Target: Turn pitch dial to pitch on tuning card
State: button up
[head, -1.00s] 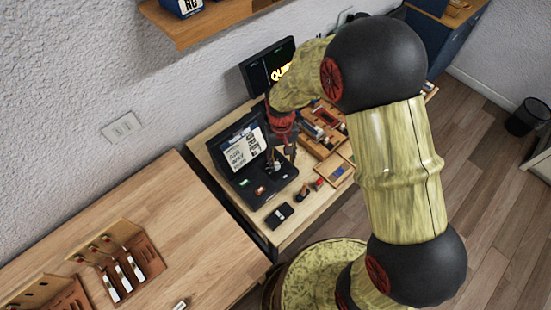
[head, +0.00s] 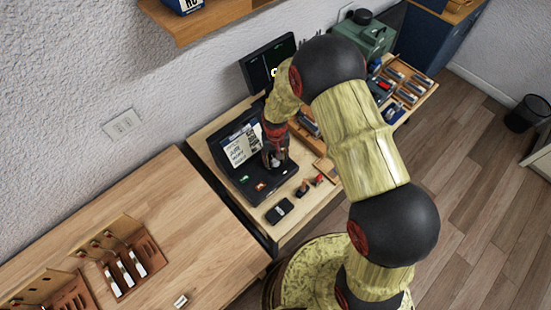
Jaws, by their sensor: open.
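The pitch dial cannot be made out; my gripper covers that part of the device. The writing on the card is too small to read.
A dark monitor (head: 268,62) stands behind the device. A small black box (head: 280,211) and small red-topped items (head: 303,188) lie in front and right. Wooden trays with parts (head: 405,84) and a green machine (head: 366,39) stand farther right. The left workbench (head: 170,220) has clear room.

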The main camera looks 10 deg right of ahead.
jog(key=shift+c, duration=1.4)
jog(key=c, duration=0.8)
grip_shut()
jog(key=shift+n, duration=0.3)
jog(key=n+b, duration=0.1)
jog(key=n, duration=0.2)
jog(key=shift+f+n+b, duration=0.1)
jog(key=shift+n+b, duration=0.2)
jog(key=shift+d+n+b, duration=0.15)
jog(key=shift+n+b, duration=0.3)
jog(key=shift+n, duration=1.35)
jog(key=o, duration=1)
grip_release()
